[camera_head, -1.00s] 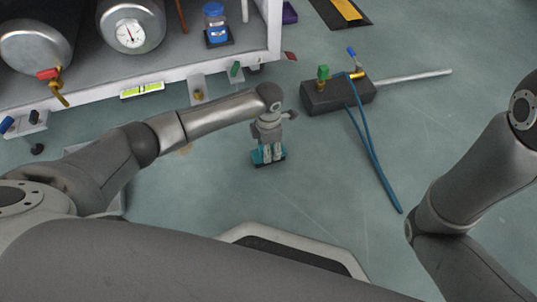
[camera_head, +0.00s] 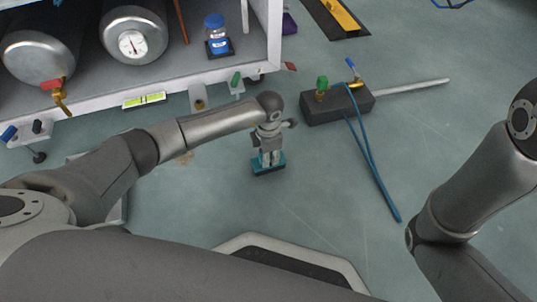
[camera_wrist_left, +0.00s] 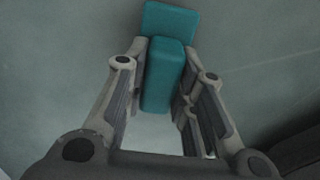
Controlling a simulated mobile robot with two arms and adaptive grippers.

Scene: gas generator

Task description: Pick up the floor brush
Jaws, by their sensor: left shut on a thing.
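The floor brush (camera_head: 268,166) is a small teal block-shaped thing at the middle of the head view, under my left gripper. My left gripper (camera_head: 267,156) points down and is shut on the brush. In the left wrist view the teal brush (camera_wrist_left: 163,75) stands between the two fingers of the gripper (camera_wrist_left: 166,90), its wider teal part beyond the fingertips. I cannot tell whether the brush touches the floor. My right arm shows at the right edge, but its gripper is out of view.
A dark block with a green valve, metal rod and blue hose (camera_head: 338,104) lies right of the brush. A white-edged shelf (camera_head: 190,80) with metal tanks and a blue-capped jar (camera_head: 217,36) stands at the back left. The floor around the brush is clear.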

